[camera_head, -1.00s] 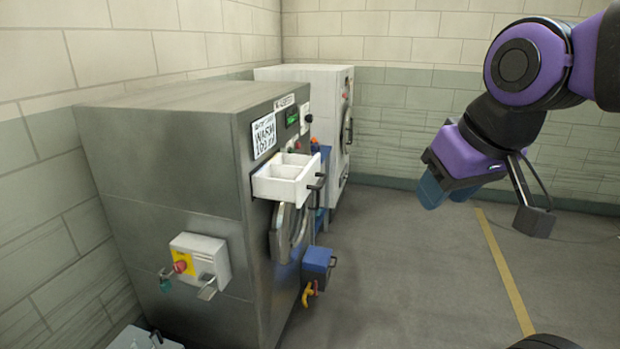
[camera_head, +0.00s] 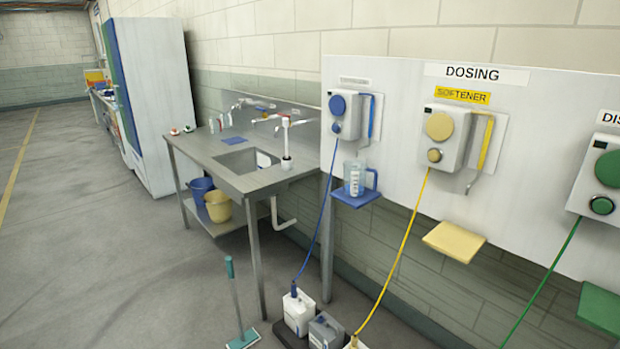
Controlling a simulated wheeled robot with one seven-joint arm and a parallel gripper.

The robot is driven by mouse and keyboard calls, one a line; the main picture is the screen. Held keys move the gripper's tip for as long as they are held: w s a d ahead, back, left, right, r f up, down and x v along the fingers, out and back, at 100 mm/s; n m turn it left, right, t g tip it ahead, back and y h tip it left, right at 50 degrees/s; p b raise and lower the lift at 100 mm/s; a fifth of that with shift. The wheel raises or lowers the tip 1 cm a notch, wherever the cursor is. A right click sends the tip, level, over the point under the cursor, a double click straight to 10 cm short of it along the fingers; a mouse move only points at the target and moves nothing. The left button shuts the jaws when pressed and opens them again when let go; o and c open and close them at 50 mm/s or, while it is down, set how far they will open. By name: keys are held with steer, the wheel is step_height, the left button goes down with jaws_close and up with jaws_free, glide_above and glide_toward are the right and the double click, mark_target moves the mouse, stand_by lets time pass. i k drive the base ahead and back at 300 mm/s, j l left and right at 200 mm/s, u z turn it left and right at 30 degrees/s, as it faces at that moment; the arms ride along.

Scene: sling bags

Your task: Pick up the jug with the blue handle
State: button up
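A clear jug with a blue handle (camera_head: 358,178) stands upright on a small blue shelf (camera_head: 352,199) below the blue dosing unit (camera_head: 344,115) on the wall panel. The jug's handle is on its right side. Pale markings show on its front. I cannot tell whether there is liquid in it. My gripper is not in view now, so its state and its distance from the jug do not show.
A steel sink table (camera_head: 210,160) with buckets below stands left of the jug. A yellow shelf (camera_head: 455,241) and a green shelf (camera_head: 600,308) jut out to the right. Canisters (camera_head: 298,310) with hoses and a mop (camera_head: 238,310) stand on the floor. Open floor lies at left.

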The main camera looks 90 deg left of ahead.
mark_target(355, 172)
steer(key=u, duration=2.55)
steer(key=z, duration=2.55)
steer(key=u, duration=2.55)
steer(key=i+j+z, duration=0.15)
steer(key=i, duration=0.2)
